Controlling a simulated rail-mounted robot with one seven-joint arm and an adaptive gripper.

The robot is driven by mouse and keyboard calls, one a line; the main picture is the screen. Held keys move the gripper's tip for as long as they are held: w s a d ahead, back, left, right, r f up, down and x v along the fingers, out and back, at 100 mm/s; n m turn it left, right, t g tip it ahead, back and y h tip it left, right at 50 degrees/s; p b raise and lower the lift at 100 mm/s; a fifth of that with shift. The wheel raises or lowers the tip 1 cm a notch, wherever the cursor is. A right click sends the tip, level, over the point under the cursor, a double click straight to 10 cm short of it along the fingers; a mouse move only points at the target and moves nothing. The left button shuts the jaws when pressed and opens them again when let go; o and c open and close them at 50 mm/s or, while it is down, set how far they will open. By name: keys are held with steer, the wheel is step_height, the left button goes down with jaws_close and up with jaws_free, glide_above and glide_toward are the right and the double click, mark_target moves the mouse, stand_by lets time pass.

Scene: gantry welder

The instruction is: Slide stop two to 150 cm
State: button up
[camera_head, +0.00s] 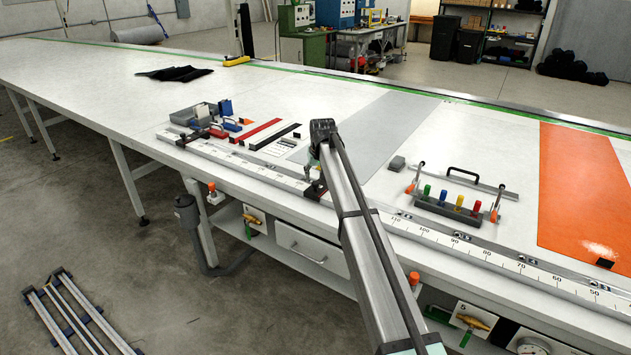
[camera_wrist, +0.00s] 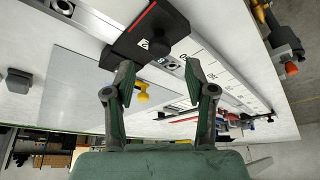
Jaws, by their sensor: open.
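A black stop block (camera_wrist: 147,35) with a red line, a round dark knob (camera_wrist: 159,47) and a small white label sits on the rail in the wrist view. The label is too small to read surely. The same block (camera_head: 316,190) shows in the head view, partly behind my arm. My gripper (camera_wrist: 160,64) is open, its fingers pointing at the block, with the knob between and just beyond the fingertips. I cannot tell whether they touch it. The scale (camera_head: 470,250) runs along the front edge, numbers rising leftward; the figure at the block is unreadable. Another dark stop (camera_head: 191,137) stands farther left.
A rack with coloured handles (camera_head: 452,204) and a grey block (camera_head: 397,163) lie right of my arm. A grey tray (camera_head: 193,115) and red and black strips lie to the left. An orange panel (camera_head: 583,190) covers the right. Orange-capped fittings line the front edge.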

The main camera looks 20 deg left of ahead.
mark_target(315, 183)
steer(key=p+x, duration=0.1)
steer(key=x, duration=0.5)
steer(key=shift+w+f, duration=0.1)
steer(key=shift+f, duration=0.15)
jaws_close()
